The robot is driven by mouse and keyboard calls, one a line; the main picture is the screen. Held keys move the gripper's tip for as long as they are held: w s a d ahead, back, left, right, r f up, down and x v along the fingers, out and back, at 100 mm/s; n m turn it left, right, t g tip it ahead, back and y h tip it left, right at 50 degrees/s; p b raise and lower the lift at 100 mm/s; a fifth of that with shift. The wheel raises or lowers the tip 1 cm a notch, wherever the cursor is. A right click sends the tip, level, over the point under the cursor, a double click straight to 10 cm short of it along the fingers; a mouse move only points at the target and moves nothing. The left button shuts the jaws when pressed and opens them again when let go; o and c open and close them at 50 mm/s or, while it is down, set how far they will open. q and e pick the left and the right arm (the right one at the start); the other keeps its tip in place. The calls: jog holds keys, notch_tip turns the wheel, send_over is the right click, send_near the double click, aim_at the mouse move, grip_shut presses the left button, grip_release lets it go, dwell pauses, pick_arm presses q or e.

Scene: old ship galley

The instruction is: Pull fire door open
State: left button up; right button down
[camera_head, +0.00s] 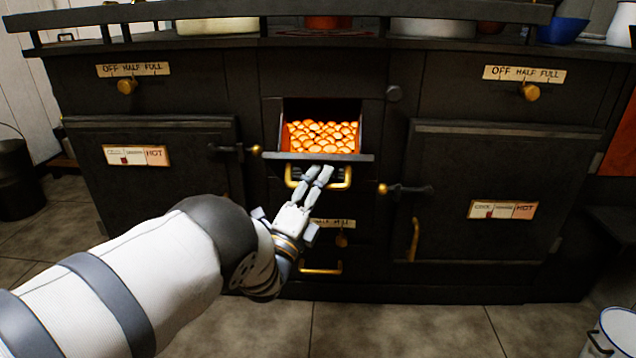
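The fire door (270,156) is the dark iron flap in the middle of the black stove. It is tilted outward at the top, and glowing orange coals (320,137) show in the opening behind it. A brass handle (347,177) sits on the door's front, just below its top edge. My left gripper (318,174) reaches up from below, its two slim fingers close together over the middle of the handle. They hide that part of the bar, so I cannot tell whether they grip it. My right gripper is not in view.
Closed oven doors (165,185) and (480,185) flank the firebox, with protruding latches (405,189). A rail (300,9) runs along the stove top. A bucket (612,335) stands at lower right; tiled floor (400,330) is clear in front.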

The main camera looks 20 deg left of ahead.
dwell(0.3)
pick_arm(q)
jog(key=v, duration=1.2)
